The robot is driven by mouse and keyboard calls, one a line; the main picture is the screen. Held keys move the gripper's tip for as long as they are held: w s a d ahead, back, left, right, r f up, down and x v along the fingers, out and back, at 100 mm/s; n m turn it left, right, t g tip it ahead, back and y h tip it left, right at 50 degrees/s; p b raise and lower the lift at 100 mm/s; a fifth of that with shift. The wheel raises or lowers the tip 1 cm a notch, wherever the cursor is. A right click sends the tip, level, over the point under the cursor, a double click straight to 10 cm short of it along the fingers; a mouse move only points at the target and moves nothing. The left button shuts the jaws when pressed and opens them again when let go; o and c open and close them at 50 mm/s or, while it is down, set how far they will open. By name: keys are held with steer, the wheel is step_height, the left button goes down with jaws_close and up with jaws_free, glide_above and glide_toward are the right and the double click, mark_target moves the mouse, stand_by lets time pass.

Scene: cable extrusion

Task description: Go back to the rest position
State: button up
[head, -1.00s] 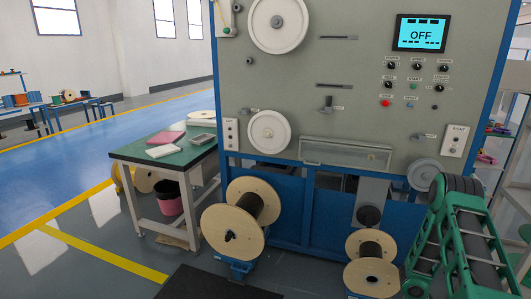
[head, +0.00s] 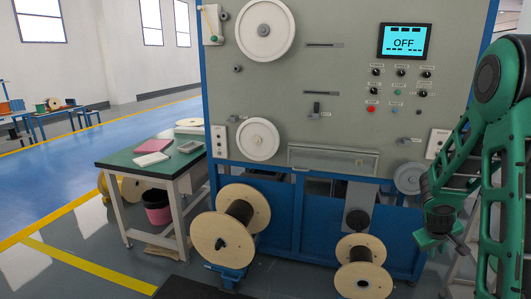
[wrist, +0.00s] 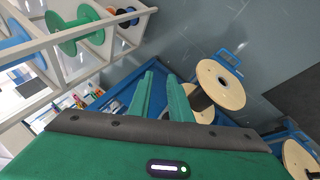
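My green gripper (head: 437,238) hangs low at the right of the head view, in front of the machine's lower right side. In the wrist view its two green fingers (wrist: 160,78) stand apart with nothing between them. My arm rises at the right edge of the head view, bent at a high joint, and covers part of the machine's right edge. The grey machine (head: 350,120) stands ahead, and its screen (head: 404,41) reads OFF.
Wooden spools stand low at the machine, one left (head: 230,224) and one right (head: 361,267); spools also show in the wrist view (wrist: 218,84). A white rack (wrist: 105,32) holds colored spools. A green-topped table (head: 140,160) stands left. Blue floor (head: 60,190) is clear farther left.

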steer(key=s+a+r+m+g+y, duration=0.1)
steer(key=s+a+r, duration=0.3)
steer(key=s, duration=0.6)
steer(key=s+a+r+m+g+y, duration=0.1)
steer(key=s+a+r+m+y, duration=0.2)
steer(key=s+a, duration=0.6)
steer(key=s+a+r+m+g+y, duration=0.1)
steer(key=s+a+r+m, duration=0.1)
steer(key=s+a+r, duration=0.4)
steer(key=s+r, duration=0.1)
steer(key=s, duration=0.3)
steer(key=shift+s+a+y, duration=0.4)
steer(key=shift+w+f+g, duration=0.25)
steer(key=shift+w+g, duration=0.05)
steer(key=shift+w, duration=0.35)
